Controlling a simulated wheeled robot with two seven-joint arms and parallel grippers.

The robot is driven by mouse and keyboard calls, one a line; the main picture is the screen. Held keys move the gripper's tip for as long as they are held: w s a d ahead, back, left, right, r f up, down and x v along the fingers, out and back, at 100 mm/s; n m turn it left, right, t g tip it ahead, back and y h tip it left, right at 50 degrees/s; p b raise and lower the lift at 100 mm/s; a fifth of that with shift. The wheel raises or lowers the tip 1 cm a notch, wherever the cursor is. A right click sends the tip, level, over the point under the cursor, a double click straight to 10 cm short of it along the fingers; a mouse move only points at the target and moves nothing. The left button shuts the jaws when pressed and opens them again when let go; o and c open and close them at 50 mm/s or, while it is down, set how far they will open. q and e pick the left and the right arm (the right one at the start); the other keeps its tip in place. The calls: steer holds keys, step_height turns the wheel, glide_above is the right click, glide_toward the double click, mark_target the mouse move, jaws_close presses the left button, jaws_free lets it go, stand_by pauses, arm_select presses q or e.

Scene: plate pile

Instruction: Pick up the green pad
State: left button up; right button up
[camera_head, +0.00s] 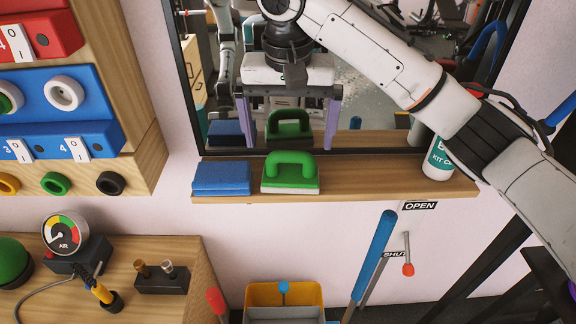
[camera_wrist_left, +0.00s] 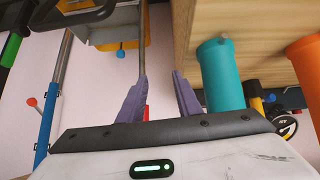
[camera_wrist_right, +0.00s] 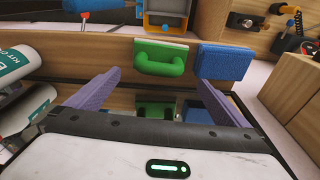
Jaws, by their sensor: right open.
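The green pad (camera_head: 290,179), a green block with an arched handle and a pale underside, lies on the wooden shelf (camera_head: 390,184) below a mirror. It also shows in the right wrist view (camera_wrist_right: 160,65), between and beyond the fingertips. My right gripper (camera_head: 289,148) is open and empty, its purple fingers spread wider than the pad. It hangs above and behind the pad in the head view, not visibly touching it. My left gripper (camera_wrist_left: 159,76) shows only in its wrist view, open with nothing between its fingers, away from the pad.
A blue sponge (camera_head: 221,178) lies close left of the pad. A white and teal bottle (camera_head: 438,160) stands at the shelf's right end. The mirror (camera_head: 375,130) behind reflects the pad and sponge. Shelf room right of the pad is clear.

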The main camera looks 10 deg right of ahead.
mark_target(290, 171)
step_height(290, 171, down, 3)
steer(key=shift+w+f, duration=0.1)
steer(key=f, duration=0.4)
steer(key=shift+d+f, duration=0.1)
steer(key=shift+d, duration=0.15)
steer(key=shift+w+f, duration=0.15)
steer(key=shift+f, duration=0.3)
steer(key=c, duration=0.9)
steer(key=shift+r, duration=0.2)
arm_select(q)
steer(key=shift+s+f+p, duration=0.2)
steer(key=shift+s+p, duration=0.15)
steer(key=shift+s, duration=0.35)
arm_select(e)
step_height(290, 171, up, 10)
steer(key=shift+f, duration=0.15)
